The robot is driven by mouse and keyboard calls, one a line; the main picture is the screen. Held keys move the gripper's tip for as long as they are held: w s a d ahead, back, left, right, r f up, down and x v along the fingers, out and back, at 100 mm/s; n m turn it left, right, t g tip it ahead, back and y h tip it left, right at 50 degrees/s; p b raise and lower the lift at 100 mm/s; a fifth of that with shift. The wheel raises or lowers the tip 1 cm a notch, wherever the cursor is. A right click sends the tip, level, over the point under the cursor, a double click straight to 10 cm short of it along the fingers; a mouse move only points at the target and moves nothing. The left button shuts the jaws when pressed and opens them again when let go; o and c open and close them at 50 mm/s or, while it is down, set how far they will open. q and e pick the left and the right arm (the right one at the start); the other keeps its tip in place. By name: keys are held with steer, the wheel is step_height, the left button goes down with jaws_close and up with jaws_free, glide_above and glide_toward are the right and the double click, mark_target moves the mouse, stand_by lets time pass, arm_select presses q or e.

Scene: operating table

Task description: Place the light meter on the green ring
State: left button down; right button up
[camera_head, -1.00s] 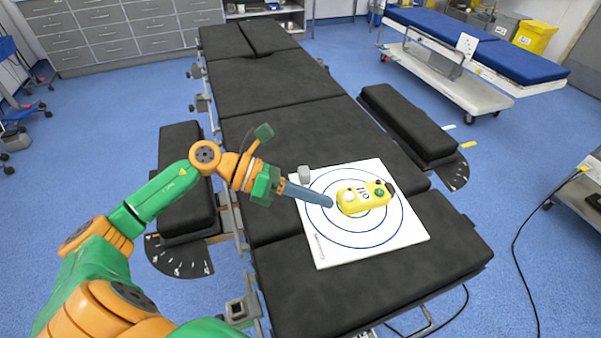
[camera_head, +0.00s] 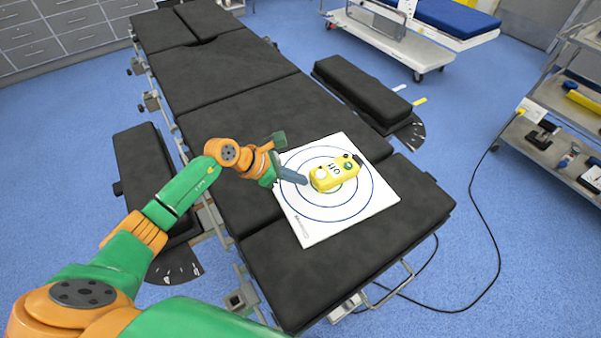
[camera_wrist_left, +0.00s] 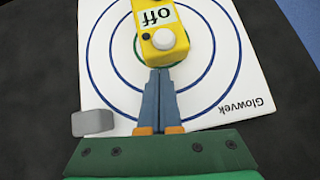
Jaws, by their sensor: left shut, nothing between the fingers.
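The yellow light meter (camera_head: 334,174), with a white dome and an "off" label, lies on the white target board (camera_head: 307,232). It covers much of the small green ring (camera_head: 349,188) at the centre of the blue circles. In the left wrist view the light meter (camera_wrist_left: 163,35) is just beyond the fingertips, and an arc of the green ring (camera_wrist_left: 139,60) shows beside it. My left gripper (camera_head: 304,180) is shut and empty, its tips close to the dome end; whether they touch cannot be told. It also shows in the left wrist view (camera_wrist_left: 159,72). My right gripper is out of view.
The board lies on the black padded operating table (camera_head: 350,268). A small grey block (camera_wrist_left: 92,123) sits at the board's edge, left of my fingers. A metal shelf cart (camera_head: 545,150) stands at the right.

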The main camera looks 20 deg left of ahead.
mark_target(338, 170)
arm_select(q)
steer(key=shift+w+d, duration=0.2)
steer(key=shift+w+d, duration=0.1)
steer(key=shift+w+d+b, duration=0.55)
steer(key=shift+w+d, duration=0.1)
steer(key=shift+d, duration=0.2)
